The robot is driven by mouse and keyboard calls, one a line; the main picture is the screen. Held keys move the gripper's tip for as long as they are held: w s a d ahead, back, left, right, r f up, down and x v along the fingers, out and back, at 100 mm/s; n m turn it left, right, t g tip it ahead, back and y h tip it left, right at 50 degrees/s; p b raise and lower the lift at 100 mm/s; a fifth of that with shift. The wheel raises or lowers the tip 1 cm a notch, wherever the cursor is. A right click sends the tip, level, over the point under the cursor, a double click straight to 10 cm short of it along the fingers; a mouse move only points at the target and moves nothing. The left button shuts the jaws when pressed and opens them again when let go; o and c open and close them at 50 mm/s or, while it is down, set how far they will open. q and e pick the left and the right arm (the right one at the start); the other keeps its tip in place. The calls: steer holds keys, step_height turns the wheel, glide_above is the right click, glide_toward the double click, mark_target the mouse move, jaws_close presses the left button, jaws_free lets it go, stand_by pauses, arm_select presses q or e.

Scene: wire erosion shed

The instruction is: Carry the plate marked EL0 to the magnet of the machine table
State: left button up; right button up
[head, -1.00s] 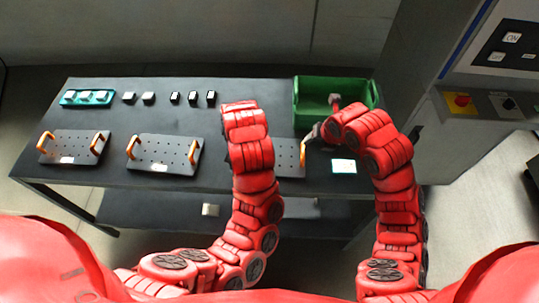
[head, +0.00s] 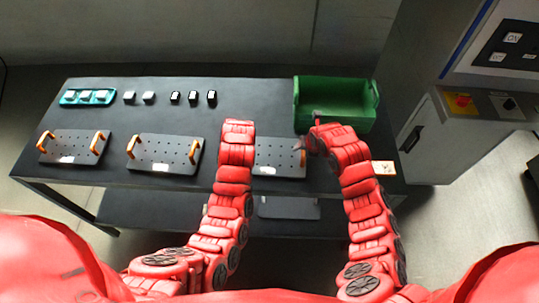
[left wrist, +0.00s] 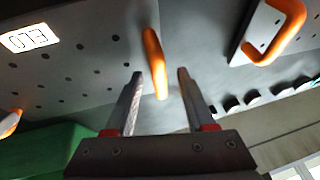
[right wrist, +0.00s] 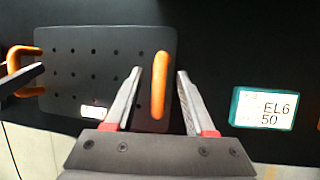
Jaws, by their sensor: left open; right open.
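The plate marked EL0 (head: 283,160) is a dark, perforated plate lying on the bench, third from the left. Its label (left wrist: 28,38) reads EL0 upside down in the left wrist view. My left gripper (left wrist: 160,74) is open, with its fingers on either side of one orange handle (left wrist: 154,60). My right gripper (right wrist: 158,72) is open around the other orange handle (right wrist: 159,88), at the plate's right end. In the head view my left arm hides the left handle. The magnet is not in view.
Two similar plates (head: 75,148) (head: 165,153) lie to the left. A green bin (head: 337,103), a teal tray (head: 88,97) and several small blocks (head: 193,97) stand behind. A teal card marked EL6 50 (right wrist: 266,109) lies right of the plate. A machine cabinet (head: 440,130) stands right.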

arm_select(q)
steer(key=shift+w+f, duration=0.2)
steer(key=shift+f, duration=0.1)
arm_select(e)
steer(key=shift+w+a+f, duration=0.1)
steer(key=shift+w+f, duration=0.1)
steer(key=shift+f, duration=0.1)
arm_select(q)
jaws_close()
arm_select(e)
jaws_close()
stand_by(0.9)
